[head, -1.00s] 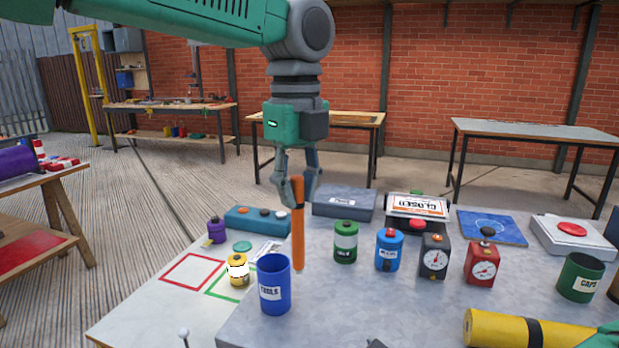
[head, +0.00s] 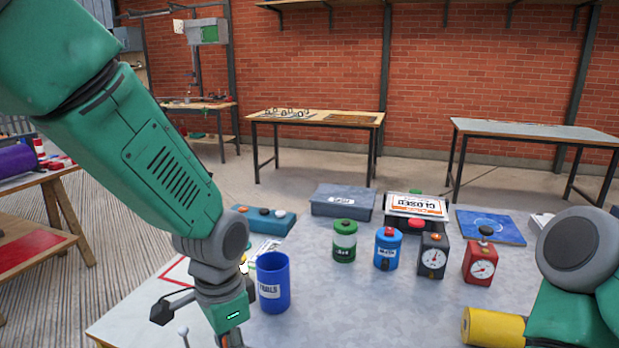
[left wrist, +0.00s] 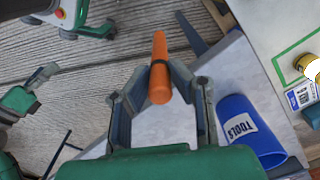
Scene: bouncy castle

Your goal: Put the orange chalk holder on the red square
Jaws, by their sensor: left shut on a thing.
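The orange chalk holder (left wrist: 159,88) is a long orange stick held between the fingertips of my left gripper (left wrist: 162,72) in the left wrist view. My left gripper is shut on it. In the head view my left forearm reaches down in front of the table's left part, and the fingers and holder are almost wholly below the picture. The red square (head: 172,269) is a red outline on the white tabletop; my left arm hides most of it. My right arm shows at the lower right, but its gripper is out of view.
A blue TOOLS cup (head: 272,284) stands just right of my left wrist. A green can (head: 344,242), a blue can (head: 388,250) and two gauges stand to its right. A yellow cylinder (head: 490,327) lies at the front right. The green square (left wrist: 289,62) shows in the wrist view.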

